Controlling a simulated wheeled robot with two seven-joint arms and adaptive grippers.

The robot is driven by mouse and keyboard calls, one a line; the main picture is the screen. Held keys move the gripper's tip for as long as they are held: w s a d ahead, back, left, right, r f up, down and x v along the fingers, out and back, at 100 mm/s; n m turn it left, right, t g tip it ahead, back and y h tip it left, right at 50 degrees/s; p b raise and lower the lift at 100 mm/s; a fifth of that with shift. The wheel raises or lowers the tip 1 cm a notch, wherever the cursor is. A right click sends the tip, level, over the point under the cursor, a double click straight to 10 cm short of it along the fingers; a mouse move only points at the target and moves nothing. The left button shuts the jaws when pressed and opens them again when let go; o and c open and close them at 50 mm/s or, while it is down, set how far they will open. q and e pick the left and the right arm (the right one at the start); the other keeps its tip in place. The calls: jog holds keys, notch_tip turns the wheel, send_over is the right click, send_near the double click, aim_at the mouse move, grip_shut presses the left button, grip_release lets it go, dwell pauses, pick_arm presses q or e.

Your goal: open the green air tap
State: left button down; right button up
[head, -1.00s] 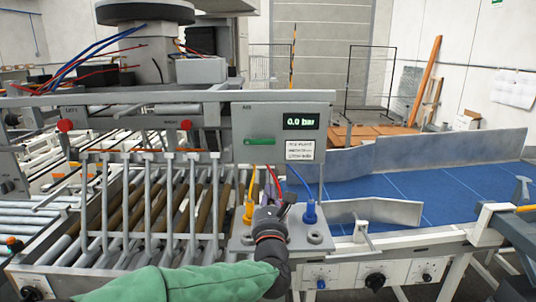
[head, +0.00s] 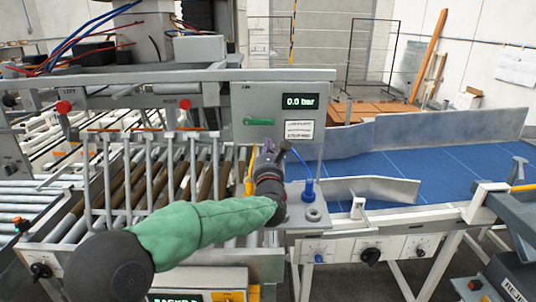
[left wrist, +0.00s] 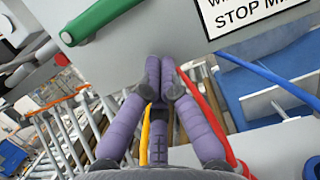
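The green air tap (head: 259,122) is a lever lying horizontally on the grey panel (head: 320,112), left of a display reading 0.0 bar (head: 301,101). In the left wrist view the green lever (left wrist: 100,17) crosses the upper left, slanted in the picture. My left gripper (head: 268,146) is just below the panel and slightly right of the lever, apart from it. In the left wrist view its purple fingers (left wrist: 160,72) come together at the tips with nothing between them. My right gripper is not in view.
A blue hose plug (head: 308,190) stands right of my gripper, and a yellow hose (head: 249,178) left of it. A red hose (left wrist: 205,115) passes close to my fingers. Grey guide bars (head: 150,180) stand left. The blue conveyor (head: 420,165) lies right.

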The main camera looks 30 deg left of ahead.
aim_at(259, 122)
pick_arm(q)
jog(key=r, duration=0.3)
jog(key=shift+s+r+p, duration=0.15)
jog(key=shift+s+p, duration=0.05)
jog(key=shift+p, duration=0.15)
jog(key=shift+w, duration=0.1)
